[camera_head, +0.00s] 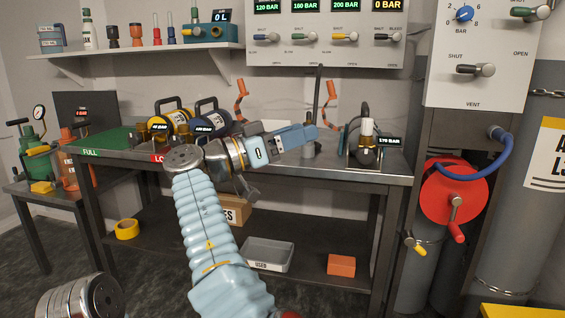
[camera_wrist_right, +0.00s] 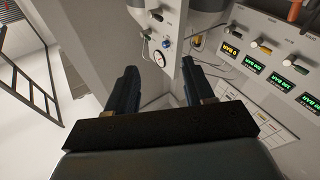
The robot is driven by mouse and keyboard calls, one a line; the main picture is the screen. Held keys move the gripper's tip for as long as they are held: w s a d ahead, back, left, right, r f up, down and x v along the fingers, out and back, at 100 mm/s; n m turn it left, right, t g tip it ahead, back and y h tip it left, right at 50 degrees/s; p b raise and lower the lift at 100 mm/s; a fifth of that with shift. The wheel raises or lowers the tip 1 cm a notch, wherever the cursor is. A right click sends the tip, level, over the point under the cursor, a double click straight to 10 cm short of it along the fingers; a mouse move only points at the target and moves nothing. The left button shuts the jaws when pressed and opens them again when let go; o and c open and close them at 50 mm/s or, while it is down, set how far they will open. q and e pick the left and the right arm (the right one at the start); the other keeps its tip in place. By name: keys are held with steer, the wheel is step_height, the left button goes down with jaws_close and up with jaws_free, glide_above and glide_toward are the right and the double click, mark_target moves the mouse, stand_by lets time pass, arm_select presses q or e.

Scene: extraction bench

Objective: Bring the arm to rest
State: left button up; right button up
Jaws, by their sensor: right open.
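My right arm reaches up from the bottom middle of the head view, its pale blue sleeve in front of the bench. My right gripper (camera_head: 308,134) points right, in front of the back part of the bench top. The right wrist view shows its two dark fingers spread apart, with nothing between them (camera_wrist_right: 160,82). My left gripper is not in view.
The steel bench (camera_head: 345,176) carries blue and yellow gauged units on the left and a unit reading 170 BAR (camera_head: 367,152) on the right. A valve panel (camera_head: 325,50) hangs above. A red hose reel (camera_head: 453,190) is at right. A grey tray (camera_head: 268,255) sits on the lower shelf.

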steer(key=w+d+f+n+y, duration=0.35)
steer(key=w+d+f, duration=0.35)
steer(key=f, duration=0.4)
steer(key=w+d+f+n+y, duration=0.2)
steer(key=w+d+f+n, duration=0.2)
steer(key=w+d+f, duration=0.5)
steer(key=s+d+f+n+g+y+p, duration=0.1)
steer(key=s+d+f+n+g+y, duration=0.15)
steer(key=f, duration=1.05)
steer(key=s+d+f+n+g+y, duration=0.1)
steer(key=s+d+f+y, duration=0.15)
steer(key=f, duration=1.05)
steer(key=s+a+f+g+y+p, duration=0.1)
steer(key=s+f+g+y, duration=0.15)
steer(key=s+f, duration=0.6)
steer(key=s+a+f+g+y, duration=0.1)
steer(key=s+f+y, duration=0.4)
steer(key=f, duration=0.7)
steer(key=s+a+y, duration=0.2)
steer(key=s+a, duration=0.3)
steer(key=s, duration=0.6)
steer(key=s+a+m+y+p, duration=0.1)
steer(key=s+a+y, duration=0.2)
steer(key=s, duration=0.8)
steer(key=shift+s+a+f, duration=0.4)
steer(key=shift+a, duration=0.6)
